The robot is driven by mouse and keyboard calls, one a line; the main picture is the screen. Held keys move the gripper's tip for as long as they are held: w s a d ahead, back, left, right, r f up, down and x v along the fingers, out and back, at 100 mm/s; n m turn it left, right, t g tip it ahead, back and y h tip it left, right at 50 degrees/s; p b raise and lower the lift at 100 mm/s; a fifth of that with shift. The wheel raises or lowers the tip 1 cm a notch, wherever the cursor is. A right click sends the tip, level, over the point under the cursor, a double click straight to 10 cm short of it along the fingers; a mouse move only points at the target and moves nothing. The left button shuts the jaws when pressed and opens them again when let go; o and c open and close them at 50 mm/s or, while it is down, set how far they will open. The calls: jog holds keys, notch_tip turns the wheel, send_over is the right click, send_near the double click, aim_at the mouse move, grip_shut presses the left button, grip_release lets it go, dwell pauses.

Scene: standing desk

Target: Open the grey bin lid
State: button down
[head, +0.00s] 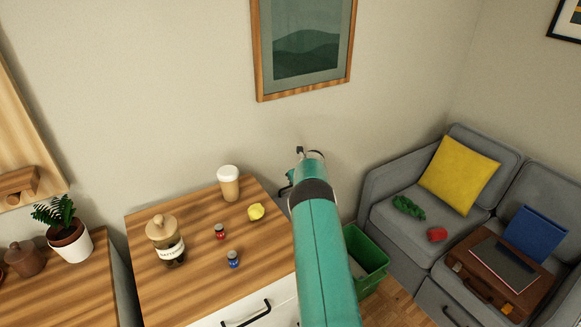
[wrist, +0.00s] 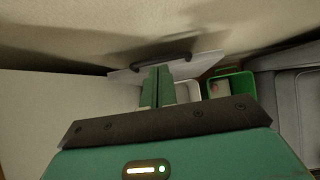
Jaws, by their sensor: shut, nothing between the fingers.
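In the wrist view, a pale grey flat panel with a dark bar handle, which looks like the bin lid (wrist: 207,63), lies just beyond my gripper (wrist: 158,70). My gripper's two green fingers are together, with nothing between them. Their tips overlap the panel just below the handle in the picture; I cannot tell whether they touch it. A pale rounded rim, perhaps the grey bin (wrist: 188,90), shows to the right of the fingers, partly hidden by them. In the head view my arm hides the grey bin, and the fingers are not clear.
A green bin (head: 367,262) stands right of my arm, also in the wrist view (wrist: 232,83). A wooden-topped cabinet (head: 200,205) with a jar, cup and small items stands left. A grey sofa (head: 400,235) stands right. The wall is close behind.

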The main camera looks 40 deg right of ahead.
jog(key=shift+w+d+r, duration=0.1)
jog(key=shift+w+r, duration=0.5)
jog(key=shift+r, duration=0.3)
jog(key=shift+w+d+r, duration=0.1)
jog(key=shift+w+r, duration=0.55)
jog(key=shift+r, duration=0.25)
jog(key=shift+w+r, duration=0.6)
jog(key=shift+r, duration=0.3)
